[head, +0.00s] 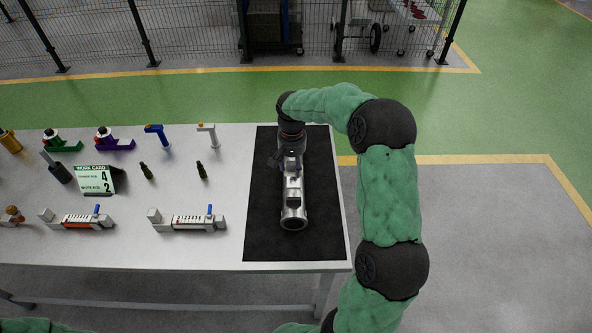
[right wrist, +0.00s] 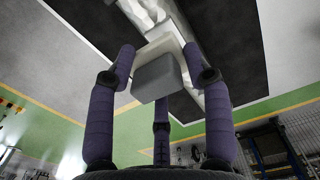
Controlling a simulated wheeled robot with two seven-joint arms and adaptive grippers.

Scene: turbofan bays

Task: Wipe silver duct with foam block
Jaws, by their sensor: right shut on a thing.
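The silver duct (head: 293,208) lies lengthwise on a black mat (head: 263,225) at the right end of the table. My right gripper (head: 291,160) points down over the far half of the duct and hides part of it. In the right wrist view my right gripper (right wrist: 159,58) is shut on a grey foam block (right wrist: 157,77), held between its purple fingers. The silver duct (right wrist: 218,105) shows just behind the block there. I cannot tell whether the block touches it. My left gripper is out of view.
On the table (head: 125,250), left of the mat, stand a work card (head: 95,180), two numbered gauges (head: 190,222), two small dark bottles (head: 201,171) and several coloured tools. The mat is clear beside the duct. A wire fence (head: 200,35) stands well beyond the table.

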